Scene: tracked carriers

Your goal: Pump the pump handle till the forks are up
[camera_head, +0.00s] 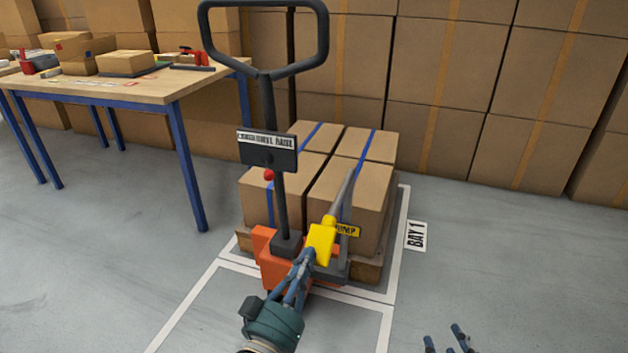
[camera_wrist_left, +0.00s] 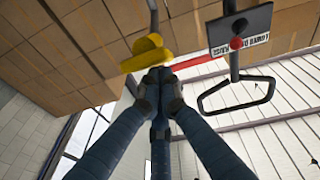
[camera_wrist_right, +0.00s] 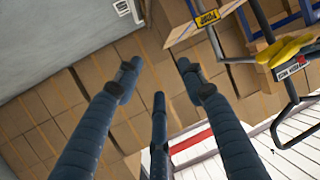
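The orange pallet truck (camera_head: 268,272) stands at the front of a wooden pallet (camera_head: 368,270). The pump handle is a grey lever (camera_head: 345,196) with a yellow grip (camera_head: 322,241), beside a yellow PUMP label (camera_head: 348,230). My left gripper (camera_head: 306,259) has its fingers closed together at the grip's near end. In the left wrist view the fingertips meet at the yellow grip (camera_wrist_left: 148,52) and seem to hold its edge. The forks are hidden under the load. My right gripper (camera_wrist_right: 157,68) is open and empty, low at the right of the head view.
Cardboard boxes (camera_head: 352,190) with blue straps sit on the pallet. A tall loop tiller (camera_head: 266,75) carries a sign (camera_head: 267,150) and a red knob (camera_head: 268,175). A workbench (camera_head: 150,88) stands left, stacked boxes behind. The floor right of the BAY 1 label (camera_head: 416,236) is clear.

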